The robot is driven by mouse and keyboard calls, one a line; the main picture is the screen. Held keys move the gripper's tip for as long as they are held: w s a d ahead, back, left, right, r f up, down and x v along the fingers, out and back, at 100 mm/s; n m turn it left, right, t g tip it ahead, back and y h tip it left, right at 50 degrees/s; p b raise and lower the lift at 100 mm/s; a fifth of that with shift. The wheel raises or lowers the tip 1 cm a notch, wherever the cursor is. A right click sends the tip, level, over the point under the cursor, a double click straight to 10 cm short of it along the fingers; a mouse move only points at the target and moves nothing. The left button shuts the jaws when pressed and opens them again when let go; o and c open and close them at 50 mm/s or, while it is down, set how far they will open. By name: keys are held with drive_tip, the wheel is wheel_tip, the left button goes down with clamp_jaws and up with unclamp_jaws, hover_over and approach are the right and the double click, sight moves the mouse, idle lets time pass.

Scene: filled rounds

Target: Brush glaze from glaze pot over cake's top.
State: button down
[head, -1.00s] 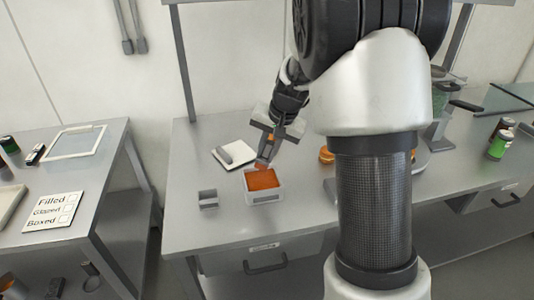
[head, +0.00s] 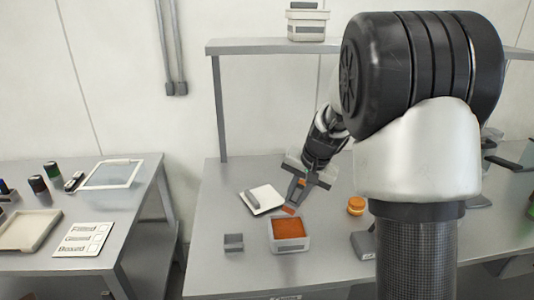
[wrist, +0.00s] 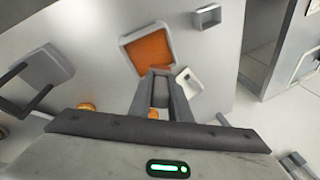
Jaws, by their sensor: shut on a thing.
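The glaze pot is a square white tub (head: 290,247) of orange glaze, standing on the grey table; it also shows in the wrist view (wrist: 127,40). My gripper (head: 304,184) is shut on the brush, whose reddish-orange tip (head: 289,210) points down at the pot's far edge. I cannot tell whether the tip touches the pot or glaze. In the wrist view the fingers (wrist: 161,92) hide most of the brush. A small round orange thing (head: 356,205) right of the pot may be the cake; I cannot tell for sure.
A white pad (head: 266,201) with a grey bar lies behind the pot. A small grey holder (head: 233,242) stands left of it. A grey stand (head: 362,243) sits to the right, partly behind my arm. The left table holds a sign (head: 84,240) and a tray (head: 28,231).

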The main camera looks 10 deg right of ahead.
drive_tip(key=s+f+n+p, duration=0.1)
drive_tip(key=s+f+n, duration=0.2)
drive_tip(key=s, duration=0.2)
drive_tip(key=s+a+f+n+g+y+p, duration=0.1)
drive_tip(key=s+f+n, duration=0.2)
drive_tip(key=s, duration=0.3)
drive_tip(key=shift+s+f+g+y, duration=0.3)
drive_tip(key=shift+f, duration=0.25)
drive_tip(key=shift+d, duration=0.1)
